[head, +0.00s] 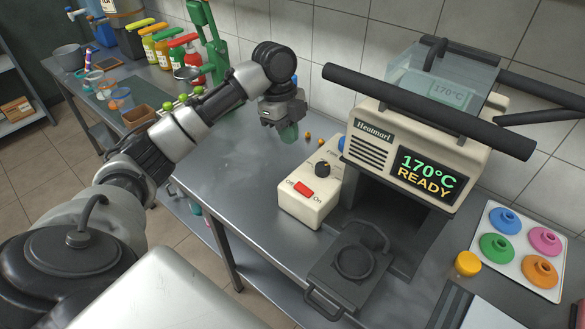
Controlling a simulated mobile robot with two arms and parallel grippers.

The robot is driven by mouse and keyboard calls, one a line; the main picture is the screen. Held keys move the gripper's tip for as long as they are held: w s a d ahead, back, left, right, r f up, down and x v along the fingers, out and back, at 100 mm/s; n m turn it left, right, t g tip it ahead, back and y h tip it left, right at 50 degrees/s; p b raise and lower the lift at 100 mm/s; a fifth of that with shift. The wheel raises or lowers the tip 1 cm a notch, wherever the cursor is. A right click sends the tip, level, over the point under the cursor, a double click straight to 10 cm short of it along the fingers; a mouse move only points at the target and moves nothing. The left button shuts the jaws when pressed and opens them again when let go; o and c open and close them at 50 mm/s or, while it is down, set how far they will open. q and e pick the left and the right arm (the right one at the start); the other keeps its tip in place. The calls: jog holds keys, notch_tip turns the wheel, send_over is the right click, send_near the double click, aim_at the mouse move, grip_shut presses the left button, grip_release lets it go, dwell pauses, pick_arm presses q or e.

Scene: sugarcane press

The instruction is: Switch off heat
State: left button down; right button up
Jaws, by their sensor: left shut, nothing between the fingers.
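The heat press (372,150) is a cream machine marked Heatmarl, standing on the grey metal table (230,185). Its display (428,173) reads 170°C READY. In front of it on the left is a cream control box (300,208) with a red switch (303,188) between the labels Off and On. Which way the switch is tipped is too small to tell. A black knob (322,169) sits behind the switch. My right gripper is not in view.
Thick black bars (425,112) run across the top of the press. A dark plate with a handle (350,264) lies at its front. A tray (495,222) of coloured round pieces and a yellow-lidded jar (467,264) stand right. Bottles (162,46) line the back left. Table left of the box is clear.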

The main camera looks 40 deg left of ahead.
aim_at(294, 186)
pick_arm(q)
jog(key=x, duration=0.4)
jog(key=p+x, duration=0.1)
jog(key=x, duration=0.3)
jog(key=a+p+x, duration=0.1)
jog(key=x, duration=0.3)
jog(key=shift+d+f, duration=0.1)
jog(key=shift+f, duration=0.9)
jog(key=shift+a+f+h, duration=0.35)
jog(key=shift+f+h, duration=0.2)
jog(key=shift+h, duration=0.05)
jog(key=shift+r, duration=0.1)
jog(key=shift+r+p, duration=0.7)
jog(key=shift+r, duration=0.05)
